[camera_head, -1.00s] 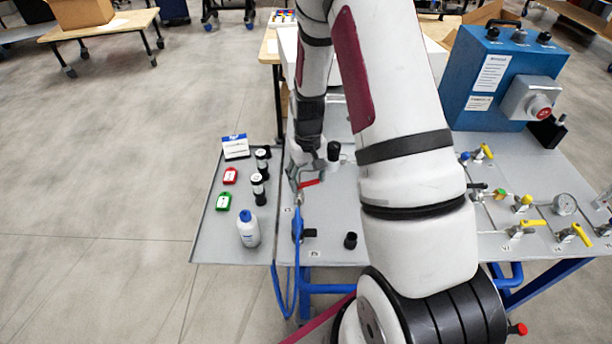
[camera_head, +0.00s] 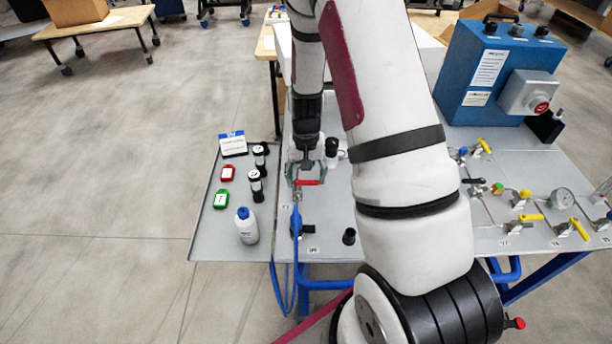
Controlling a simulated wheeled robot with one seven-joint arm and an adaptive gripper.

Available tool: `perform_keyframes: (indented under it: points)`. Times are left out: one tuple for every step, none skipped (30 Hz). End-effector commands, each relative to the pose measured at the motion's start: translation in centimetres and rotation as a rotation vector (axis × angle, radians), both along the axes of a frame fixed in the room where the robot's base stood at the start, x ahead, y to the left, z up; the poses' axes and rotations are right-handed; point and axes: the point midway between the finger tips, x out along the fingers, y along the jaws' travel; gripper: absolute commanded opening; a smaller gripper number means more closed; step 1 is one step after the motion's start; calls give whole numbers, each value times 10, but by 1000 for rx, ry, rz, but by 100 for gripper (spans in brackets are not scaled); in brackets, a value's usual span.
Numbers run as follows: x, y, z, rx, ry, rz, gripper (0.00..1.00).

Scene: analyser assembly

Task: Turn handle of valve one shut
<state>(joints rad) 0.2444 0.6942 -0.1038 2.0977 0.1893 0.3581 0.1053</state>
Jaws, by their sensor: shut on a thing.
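A valve with a red handle (camera_head: 308,182) sits on the left part of the grey bench top, at the upper end of a blue hose (camera_head: 296,222). The handle lies about crosswise in the picture, across the line of the hose. My gripper (camera_head: 305,180) points down at it and is shut on the red handle, with a finger at each side. The valve body (camera_head: 296,194) is small and partly hidden under the handle and fingers. I cannot read a number on this valve.
Beside my gripper stands a black-and-white cylinder (camera_head: 332,147). A grey tray (camera_head: 205,235) at left holds a white bottle (camera_head: 246,226), black vials, and red and green tags. Yellow-handled valves (camera_head: 530,217), a gauge and a blue box (camera_head: 490,75) are at right. My arm hides the middle.

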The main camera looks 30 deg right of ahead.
Motion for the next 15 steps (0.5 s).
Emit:
perform_keyframes:
  points:
    - [0,0,0,1,1,-4,33]
    - [0,0,0,1,1,-4,33]
    - [0,0,0,1,1,-4,33]
    - [0,0,0,1,1,-4,33]
    - [0,0,0,1,1,-4,33]
    - [0,0,0,1,1,-4,70]
    - [0,0,0,1,1,-4,76]
    - [0,0,0,1,1,-3,81]
    - [0,0,0,1,1,-3,81]
    - [0,0,0,1,1,-3,81]
    - [0,0,0,1,1,-3,81]
    - [0,0,0,1,1,-2,81]
    - [0,0,0,1,1,-2,81]
    - [0,0,0,1,1,-2,81]
    - [0,0,0,1,1,-2,81]
